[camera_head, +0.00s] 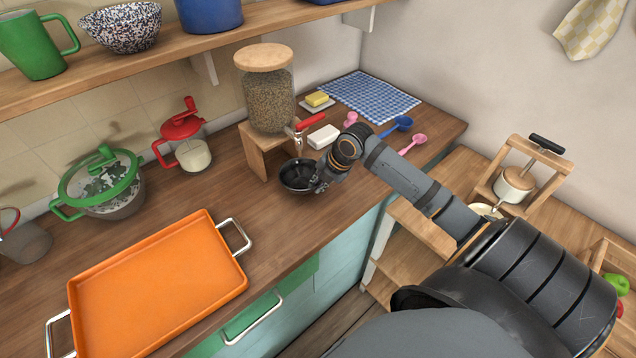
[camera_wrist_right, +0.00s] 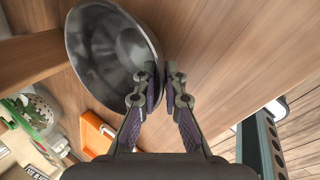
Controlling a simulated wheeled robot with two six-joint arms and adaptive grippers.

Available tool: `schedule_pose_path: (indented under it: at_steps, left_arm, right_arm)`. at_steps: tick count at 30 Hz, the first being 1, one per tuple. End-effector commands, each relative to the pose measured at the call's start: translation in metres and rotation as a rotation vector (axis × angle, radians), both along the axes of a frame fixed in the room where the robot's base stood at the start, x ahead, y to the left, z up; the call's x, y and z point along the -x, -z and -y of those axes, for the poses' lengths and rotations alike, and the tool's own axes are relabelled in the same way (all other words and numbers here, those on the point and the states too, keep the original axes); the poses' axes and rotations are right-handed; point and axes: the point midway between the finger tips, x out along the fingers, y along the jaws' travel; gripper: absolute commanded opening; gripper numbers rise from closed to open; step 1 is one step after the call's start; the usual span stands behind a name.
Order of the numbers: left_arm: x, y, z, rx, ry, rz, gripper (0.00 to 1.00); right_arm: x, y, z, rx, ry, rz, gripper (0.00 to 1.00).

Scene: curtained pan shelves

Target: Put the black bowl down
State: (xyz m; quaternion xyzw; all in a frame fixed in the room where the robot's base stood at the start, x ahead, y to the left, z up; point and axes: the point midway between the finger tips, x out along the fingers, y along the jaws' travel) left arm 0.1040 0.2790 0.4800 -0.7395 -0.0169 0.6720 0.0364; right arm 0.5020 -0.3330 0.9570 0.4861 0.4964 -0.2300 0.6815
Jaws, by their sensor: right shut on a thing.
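The black bowl (camera_head: 297,176) is on or just above the wooden counter, in front of the small wooden stand with the glass dispenser jar. I cannot tell whether its base touches the counter. My right gripper (camera_head: 318,184) is shut on the bowl's rim at its right side. In the right wrist view the bowl (camera_wrist_right: 108,50) fills the upper left, and the fingertips of my right gripper (camera_wrist_right: 163,76) pinch its rim, one finger inside and one outside. My left gripper is not in view.
The dispenser jar (camera_head: 265,95) with a red-handled tap stands on a wooden stand (camera_head: 256,152) right behind the bowl. An orange tray (camera_head: 160,285) lies to the left. A white soap-like block (camera_head: 323,136) and blue scoop (camera_head: 397,126) lie behind the arm. Counter left of the bowl is clear.

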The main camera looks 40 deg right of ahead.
Motion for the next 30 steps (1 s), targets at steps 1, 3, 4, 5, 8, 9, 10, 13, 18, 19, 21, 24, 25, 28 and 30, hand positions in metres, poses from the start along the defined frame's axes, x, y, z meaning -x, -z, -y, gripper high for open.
schedule_pose_path:
  at_steps: [1, 3, 4, 5, 8, 9, 10, 13, 18, 19, 21, 24, 25, 28, 30]
  left_arm:
    - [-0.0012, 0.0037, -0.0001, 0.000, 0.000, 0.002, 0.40]
    - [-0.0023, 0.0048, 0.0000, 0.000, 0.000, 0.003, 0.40]
    - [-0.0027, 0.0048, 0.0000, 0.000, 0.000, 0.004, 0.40]
    - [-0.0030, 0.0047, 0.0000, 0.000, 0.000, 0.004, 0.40]
    - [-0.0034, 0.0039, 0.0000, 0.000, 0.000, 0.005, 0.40]
    - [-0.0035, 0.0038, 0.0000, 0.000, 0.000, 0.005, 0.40]
    - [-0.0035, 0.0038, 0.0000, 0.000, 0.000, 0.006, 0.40]
    - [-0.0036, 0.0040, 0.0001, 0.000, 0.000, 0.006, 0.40]
    - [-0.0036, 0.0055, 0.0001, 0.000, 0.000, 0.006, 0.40]
    - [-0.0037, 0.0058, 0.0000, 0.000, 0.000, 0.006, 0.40]
    - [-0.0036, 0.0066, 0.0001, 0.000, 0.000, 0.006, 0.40]
    - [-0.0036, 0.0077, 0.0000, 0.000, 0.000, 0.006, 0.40]
    - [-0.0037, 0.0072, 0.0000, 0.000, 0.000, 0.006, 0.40]
    - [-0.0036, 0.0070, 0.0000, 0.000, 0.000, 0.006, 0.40]
    - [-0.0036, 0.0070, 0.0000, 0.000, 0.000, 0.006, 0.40]
  right_arm:
    - [-0.0002, 0.0044, -0.0002, 0.000, 0.000, 0.001, 0.00]
    - [-0.0002, 0.0064, -0.0003, 0.000, 0.000, 0.001, 0.00]
    - [-0.0003, 0.0066, -0.0003, 0.000, 0.000, 0.001, 0.00]
    - [-0.0002, 0.0065, -0.0003, 0.000, 0.000, 0.001, 0.00]
    - [-0.0002, 0.0059, -0.0002, 0.000, 0.000, 0.001, 0.00]
    - [-0.0002, 0.0059, -0.0002, 0.000, 0.000, 0.001, 0.00]
    - [-0.0002, 0.0059, -0.0002, 0.000, 0.000, 0.001, 0.00]
    - [-0.0002, 0.0061, -0.0003, 0.000, 0.000, 0.001, 0.00]
    - [-0.0001, 0.0081, -0.0003, 0.000, 0.000, 0.001, 0.00]
    - [-0.0002, 0.0086, -0.0003, 0.000, 0.000, 0.001, 0.00]
    - [-0.0001, 0.0098, -0.0004, 0.000, 0.000, 0.001, 0.00]
    - [-0.0002, 0.0112, -0.0003, 0.000, 0.000, 0.001, 0.00]
    - [-0.0002, 0.0108, -0.0003, 0.000, 0.000, 0.001, 0.12]
    - [-0.0001, 0.0106, -0.0003, 0.000, 0.000, 0.001, 0.25]
    - [-0.0001, 0.0106, -0.0003, 0.000, 0.000, 0.001, 0.35]
